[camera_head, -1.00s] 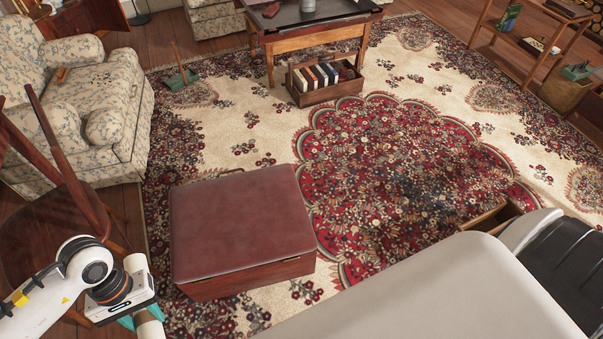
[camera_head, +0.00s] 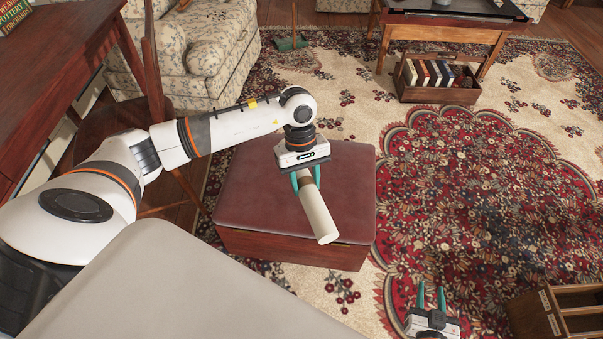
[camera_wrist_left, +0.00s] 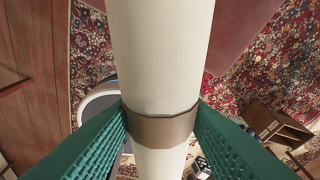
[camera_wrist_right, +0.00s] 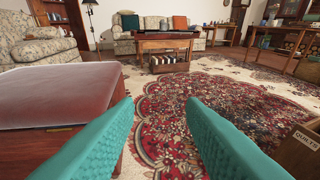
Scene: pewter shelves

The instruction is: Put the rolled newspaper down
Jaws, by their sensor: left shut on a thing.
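The rolled newspaper is a cream tube (camera_head: 318,213) with a brown band. In the head view it is over the red-topped ottoman (camera_head: 270,228); I cannot tell whether it touches the top. My left gripper (camera_head: 305,180) is shut on it at the band. In the left wrist view the newspaper (camera_wrist_left: 160,60) runs through the frame between the green fingers (camera_wrist_left: 160,130). My right gripper (camera_head: 432,298) is open and empty, low over the rug to the right of the ottoman. In the right wrist view its teal fingers (camera_wrist_right: 160,115) are spread, with the ottoman (camera_wrist_right: 55,95) at left.
A wooden crate (camera_head: 565,318) with compartments stands at the lower right. A box of books (camera_head: 438,94) is before the low table (camera_head: 450,30) at the back. A floral armchair (camera_head: 190,55) and a reddish wooden desk (camera_head: 60,80) stand left. The middle rug is clear.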

